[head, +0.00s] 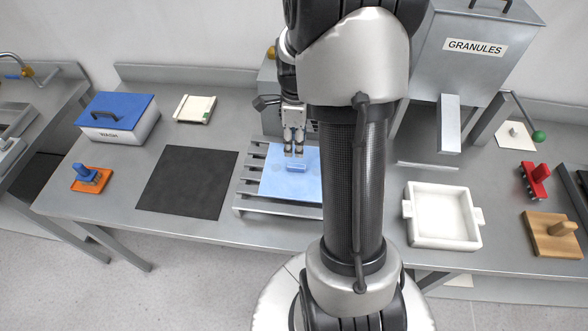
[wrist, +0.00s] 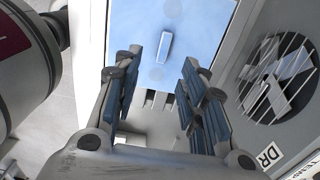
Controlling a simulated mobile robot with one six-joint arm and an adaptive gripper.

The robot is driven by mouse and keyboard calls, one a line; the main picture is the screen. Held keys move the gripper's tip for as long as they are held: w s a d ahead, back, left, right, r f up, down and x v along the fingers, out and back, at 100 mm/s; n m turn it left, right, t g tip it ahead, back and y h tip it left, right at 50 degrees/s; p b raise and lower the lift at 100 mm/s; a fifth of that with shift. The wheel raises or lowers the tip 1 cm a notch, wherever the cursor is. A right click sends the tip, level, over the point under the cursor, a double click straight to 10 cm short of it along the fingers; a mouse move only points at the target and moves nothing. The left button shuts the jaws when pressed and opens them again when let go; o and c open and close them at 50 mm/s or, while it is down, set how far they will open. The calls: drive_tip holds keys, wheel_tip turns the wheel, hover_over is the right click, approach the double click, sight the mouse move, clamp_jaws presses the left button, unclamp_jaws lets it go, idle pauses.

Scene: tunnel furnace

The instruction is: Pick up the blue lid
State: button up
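A light blue square lid (head: 275,184) lies flat on a grey slatted rack (head: 246,202) in the middle of the bench. It has a small raised blue handle (head: 297,165); my arm hides its right side. In the wrist view the lid (wrist: 205,25) fills the top, with its handle (wrist: 165,46) between the fingertips in the picture. My gripper (head: 294,150) points down over the lid near the handle. Its fingers are apart and empty in the wrist view (wrist: 162,62). I cannot tell the exact height above the handle.
A WASH box (head: 120,128) with a darker blue top stands at the left, near an orange-based tool (head: 90,180) and a black mat (head: 187,182). Right of my arm are a white tray (head: 442,240), the GRANULES hopper (head: 470,75), a red tool (head: 534,180) and a wooden block (head: 553,235).

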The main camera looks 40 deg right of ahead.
drive_tip(key=b, duration=0.1)
hover_over(296, 165)
drive_tip(key=f, duration=0.5)
drive_tip(key=shift+s+a+f, duration=0.2)
drive_tip(key=shift+a+f, duration=0.1)
drive_tip(key=shift+a, duration=0.05)
drive_tip(key=shift+w+d+f+b, duration=0.15)
drive_tip(key=shift+f+b, duration=0.3)
drive_tip(key=shift+f, duration=0.9)
drive_tip(key=shift+d+f+b, duration=0.2)
drive_tip(key=shift+f+b, duration=0.25)
drive_tip(key=shift+f, duration=0.9)
clamp_jaws()
drive_tip(key=shift+r, duration=0.1)
